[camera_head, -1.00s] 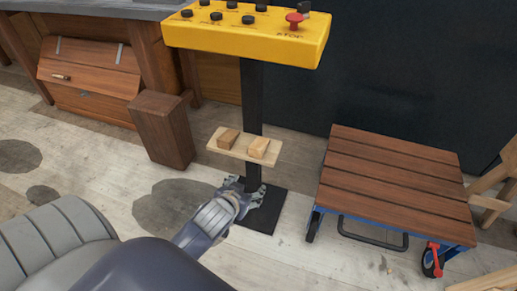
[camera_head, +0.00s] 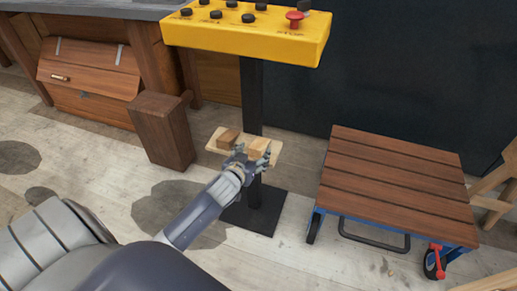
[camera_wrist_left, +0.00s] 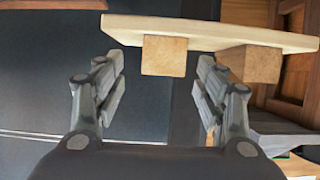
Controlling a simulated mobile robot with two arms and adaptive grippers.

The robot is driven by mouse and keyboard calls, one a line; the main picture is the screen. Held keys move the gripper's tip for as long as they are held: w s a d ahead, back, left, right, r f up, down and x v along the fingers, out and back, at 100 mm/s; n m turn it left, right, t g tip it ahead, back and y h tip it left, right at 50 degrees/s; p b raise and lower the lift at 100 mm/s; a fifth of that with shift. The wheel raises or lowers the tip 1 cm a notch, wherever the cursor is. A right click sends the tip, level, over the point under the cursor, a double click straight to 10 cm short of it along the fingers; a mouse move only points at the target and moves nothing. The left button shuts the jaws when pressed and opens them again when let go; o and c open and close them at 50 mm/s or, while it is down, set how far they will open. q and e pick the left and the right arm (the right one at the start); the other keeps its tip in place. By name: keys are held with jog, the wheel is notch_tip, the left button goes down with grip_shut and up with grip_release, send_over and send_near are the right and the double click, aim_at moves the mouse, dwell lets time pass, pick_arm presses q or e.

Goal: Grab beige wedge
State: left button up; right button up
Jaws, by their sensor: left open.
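Two small beige wooden wedges rest on a pale wooden shelf (camera_head: 215,146) fixed to the black post. The right wedge (camera_head: 258,147) is partly hidden by my left gripper (camera_head: 254,157). The left wedge (camera_head: 228,137) lies beside it. My left gripper is open at the shelf's front edge. In the left wrist view, where the scene looks upside down, the nearer wedge (camera_wrist_left: 164,56) sits between and just beyond the open fingers (camera_wrist_left: 160,88). The other wedge (camera_wrist_left: 250,64) is beyond the right finger, outside the opening. No contact shows. My right gripper is out of view.
A yellow control panel (camera_head: 245,38) with a red stop button tops the black post (camera_head: 251,98) above the shelf. A dark wooden block (camera_head: 162,132) stands left. A wood-topped cart (camera_head: 396,185) stands right. The floor in front is clear.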

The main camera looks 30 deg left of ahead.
aim_at(255, 150)
pick_arm(q)
jog(key=x, duration=0.3)
jog(key=shift+w+a+f+b, duration=0.1)
jog(key=shift+w+a+b, duration=0.05)
jog(key=shift+a+b, duration=0.2)
jog(key=shift+w+f, duration=0.2)
jog(key=shift+w, duration=0.45)
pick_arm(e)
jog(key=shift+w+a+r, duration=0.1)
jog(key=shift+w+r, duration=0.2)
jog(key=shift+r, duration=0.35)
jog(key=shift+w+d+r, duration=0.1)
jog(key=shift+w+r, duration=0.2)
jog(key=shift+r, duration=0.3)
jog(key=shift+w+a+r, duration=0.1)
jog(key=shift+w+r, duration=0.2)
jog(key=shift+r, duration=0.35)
pick_arm(q)
jog(key=c, duration=1.2)
